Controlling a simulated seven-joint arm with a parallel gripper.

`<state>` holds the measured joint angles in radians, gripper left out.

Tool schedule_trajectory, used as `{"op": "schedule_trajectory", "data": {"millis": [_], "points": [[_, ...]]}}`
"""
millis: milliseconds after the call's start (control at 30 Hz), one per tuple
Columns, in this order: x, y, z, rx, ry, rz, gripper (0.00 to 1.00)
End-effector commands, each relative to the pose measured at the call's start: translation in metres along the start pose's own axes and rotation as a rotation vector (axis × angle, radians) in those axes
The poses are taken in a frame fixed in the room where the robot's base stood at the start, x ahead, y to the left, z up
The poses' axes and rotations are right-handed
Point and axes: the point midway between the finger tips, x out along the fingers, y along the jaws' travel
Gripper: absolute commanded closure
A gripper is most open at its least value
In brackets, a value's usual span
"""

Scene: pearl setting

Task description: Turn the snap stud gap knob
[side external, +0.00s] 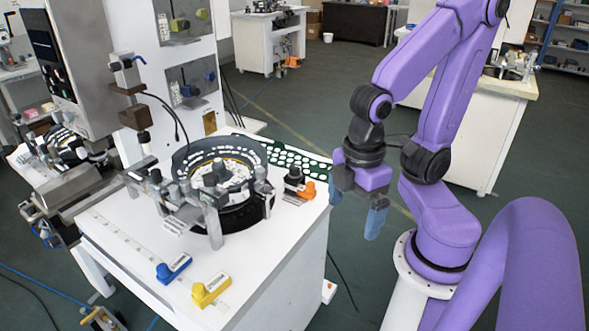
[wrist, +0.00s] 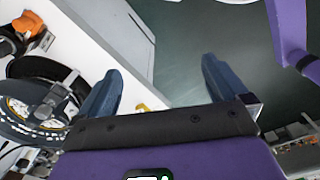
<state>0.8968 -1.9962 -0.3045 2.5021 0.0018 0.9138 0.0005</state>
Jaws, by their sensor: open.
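My gripper (side external: 355,206) is open and empty, in the air just beyond the right edge of the white machine table (side external: 275,262). Its two blue fingers are spread apart in the wrist view (wrist: 160,78), with dark floor between them. Small knob-like parts on the table are a blue labelled one (side external: 173,268), a yellow labelled one (side external: 211,290), and an orange one (side external: 307,190) beside a black-based post. The orange one also shows at the top left of the wrist view (wrist: 27,24). I cannot tell which is the snap stud gap knob. My gripper touches none of them.
A round black feeder bowl (side external: 240,215) with metal brackets stands mid-table. A green perforated strip (side external: 300,160) lies behind it. A tall machine column (side external: 75,65) stands at the left. A white cabinet (side external: 470,135) is behind my arm. The table's front right is mostly clear.

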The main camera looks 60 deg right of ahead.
Motion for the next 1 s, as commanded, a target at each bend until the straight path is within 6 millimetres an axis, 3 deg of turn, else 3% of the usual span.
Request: {"op": "schedule_trajectory", "data": {"millis": [167,200,300,467,733,1000], "points": [[0.0,0.0,0.0,0.0,0.0,0.0,0.0],[0.0,0.0,0.0,0.0,0.0,0.0,0.06],[-0.001,0.002,-0.002,0.0,0.0,0.0,0.39],[-0.009,0.023,-0.015,-0.009,-0.001,0.004,0.42],[-0.031,0.097,-0.036,-0.058,-0.011,0.009,0.42],[-0.053,0.182,-0.028,-0.114,-0.021,0.008,0.42]]}}
